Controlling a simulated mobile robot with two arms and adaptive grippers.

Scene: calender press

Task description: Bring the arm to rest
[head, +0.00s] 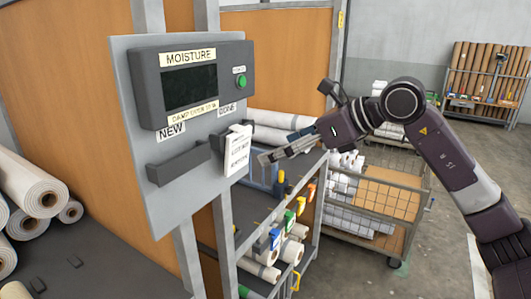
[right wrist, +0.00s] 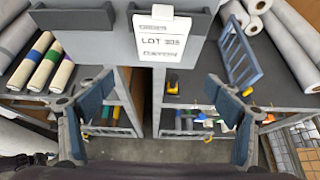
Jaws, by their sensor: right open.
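My right arm (head: 445,160) comes in from the right in the head view, bent at the elbow. Its gripper (head: 268,158) points left towards the moisture panel, close to the white order card (head: 236,152). In the right wrist view this gripper (right wrist: 160,88) has its two fingers wide apart with nothing between them. The card also shows there (right wrist: 165,42), ahead of the fingers and apart from them. It sits at the right-hand holder (head: 217,142), under the DONE label. The left holder (head: 180,165), under NEW, looks empty. My left gripper is not in view.
The moisture panel (head: 133,120) has a dark screen (head: 190,87) and a green button (head: 241,81). A shelf of rolls and colored tools (head: 290,225) stands below the gripper. A wire cart (head: 380,200) is behind the arm. Grey floor (head: 350,270) is open at front right.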

